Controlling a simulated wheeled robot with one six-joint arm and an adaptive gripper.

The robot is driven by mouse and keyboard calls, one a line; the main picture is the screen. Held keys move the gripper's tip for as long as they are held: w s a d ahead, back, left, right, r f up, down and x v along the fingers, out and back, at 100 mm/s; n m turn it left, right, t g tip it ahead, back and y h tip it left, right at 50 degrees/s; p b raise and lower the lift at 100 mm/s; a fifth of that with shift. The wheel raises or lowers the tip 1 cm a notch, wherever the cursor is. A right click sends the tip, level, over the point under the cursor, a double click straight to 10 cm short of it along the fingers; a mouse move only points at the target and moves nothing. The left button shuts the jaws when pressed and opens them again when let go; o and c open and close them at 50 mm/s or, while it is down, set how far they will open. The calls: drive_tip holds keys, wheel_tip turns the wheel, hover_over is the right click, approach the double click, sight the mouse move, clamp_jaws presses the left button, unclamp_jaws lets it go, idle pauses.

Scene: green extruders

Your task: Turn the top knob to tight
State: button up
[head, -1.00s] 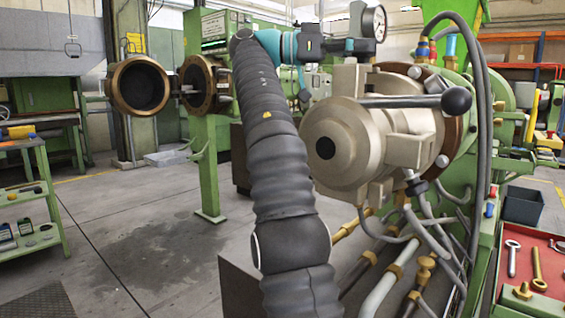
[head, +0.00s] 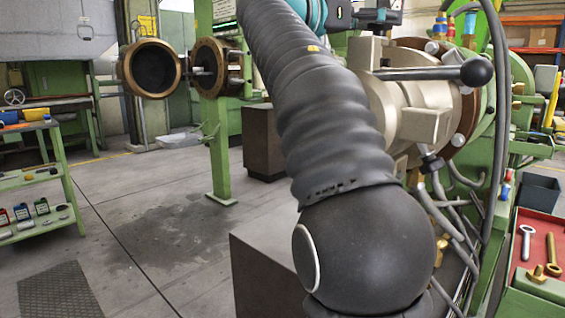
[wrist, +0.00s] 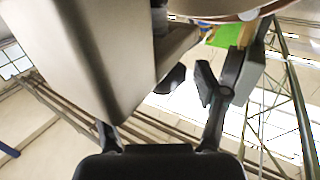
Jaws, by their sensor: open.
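The beige metal extruder head (head: 405,108) stands right of my arm in the head view. A lever with a black ball (head: 477,71) sticks out across its upper part. I cannot clearly pick out the top knob. My gripper (wrist: 188,82) is open, with its dark fingers spread in the wrist view. A large metal block (wrist: 110,50) covers much of the left finger. A small dark piece (wrist: 172,79) shows beside the block; I cannot tell whether it is a fingertip or a knob. In the head view my gripper is at the top edge, mostly cut off.
Grey hoses (head: 497,130) run down the right side of the machine. A red tray (head: 540,245) with wrenches lies at the right. A round opened flange (head: 150,68) stands at the back left.

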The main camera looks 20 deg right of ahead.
drive_tip(key=n+t+b, duration=0.1)
drive_tip(key=t, duration=0.1)
drive_tip(key=n+t, duration=0.1)
drive_tip(key=shift+s+f+t+b, duration=0.2)
drive_tip(key=shift+t+b, duration=0.15)
drive_tip(key=shift+t, duration=0.05)
drive_tip(key=shift+w+a+r+n+t, duration=0.1)
drive_tip(key=shift+a+r+n+t, duration=0.05)
drive_tip(key=shift+a+n+t, duration=0.2)
drive_tip(key=a, duration=1.3)
drive_tip(key=w+a+f+n+t+y, duration=0.2)
drive_tip(key=w+f+n+t+y, duration=0.25)
drive_tip(key=w+f+n, duration=0.4)
drive_tip(key=s+a+f+n+y, duration=0.1)
drive_tip(key=s+f+n+y, duration=0.1)
drive_tip(key=f, duration=0.6)
drive_tip(key=s+a+f+n+y+b, duration=0.1)
drive_tip(key=f+n, duration=0.3)
drive_tip(key=f, duration=0.4)
drive_tip(key=shift+s+f+t+y, duration=0.3)
drive_tip(key=shift+s+y, duration=0.35)
drive_tip(key=shift+s, duration=0.05)
